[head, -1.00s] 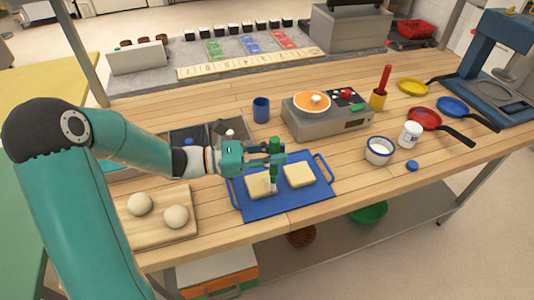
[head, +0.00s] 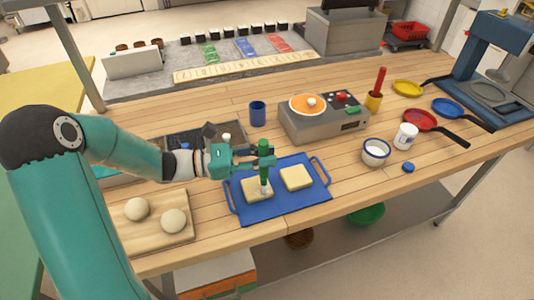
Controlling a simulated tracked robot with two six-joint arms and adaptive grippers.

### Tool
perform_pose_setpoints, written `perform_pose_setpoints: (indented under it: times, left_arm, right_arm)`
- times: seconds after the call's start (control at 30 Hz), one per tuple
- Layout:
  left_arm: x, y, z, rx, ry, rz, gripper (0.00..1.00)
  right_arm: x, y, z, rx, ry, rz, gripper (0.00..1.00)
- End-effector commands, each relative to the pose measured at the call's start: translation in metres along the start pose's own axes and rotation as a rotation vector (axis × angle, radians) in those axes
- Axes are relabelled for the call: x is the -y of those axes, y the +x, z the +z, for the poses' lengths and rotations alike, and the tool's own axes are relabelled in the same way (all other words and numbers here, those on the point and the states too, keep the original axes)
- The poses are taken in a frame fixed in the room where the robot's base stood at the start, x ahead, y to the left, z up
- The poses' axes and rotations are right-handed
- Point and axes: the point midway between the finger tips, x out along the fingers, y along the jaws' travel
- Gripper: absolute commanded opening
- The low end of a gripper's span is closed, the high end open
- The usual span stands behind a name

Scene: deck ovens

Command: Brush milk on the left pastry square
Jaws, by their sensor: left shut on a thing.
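The left pastry square (head: 254,190) and the right pastry square (head: 296,178) lie flat on a blue tray (head: 286,212) with side handles. My left gripper (head: 264,161) is shut on a green-handled brush (head: 263,150), held upright over the left pastry square. The brush's pale tip is at the square's right part; whether it touches I cannot tell. A white bowl with a blue rim (head: 376,151) stands right of the tray; its contents look pale. My right gripper is not in view.
A wooden board (head: 183,232) with two dough balls is left of the tray. A hotplate (head: 318,125) with an orange pan stands behind it. A blue cup (head: 257,112), a white tin (head: 405,136) and several coloured pans are around. The front right counter is clear.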

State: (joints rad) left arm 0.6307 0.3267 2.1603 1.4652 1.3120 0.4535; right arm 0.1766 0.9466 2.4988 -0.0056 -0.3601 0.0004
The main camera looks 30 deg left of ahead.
Motion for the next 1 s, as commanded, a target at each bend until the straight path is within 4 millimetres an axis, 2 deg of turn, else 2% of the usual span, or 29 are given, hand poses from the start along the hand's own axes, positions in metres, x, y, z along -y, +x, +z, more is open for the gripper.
perform_pose_setpoints:
  times: [0.7,1.0]
  left_arm:
    - [0.007,-0.039,0.0,-0.001,0.0,0.002,0.0]
    - [0.008,-0.04,0.0,0.0,-0.001,0.0,0.0]
  right_arm:
    - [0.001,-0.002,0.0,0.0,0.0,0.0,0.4]
    - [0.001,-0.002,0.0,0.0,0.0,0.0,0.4]
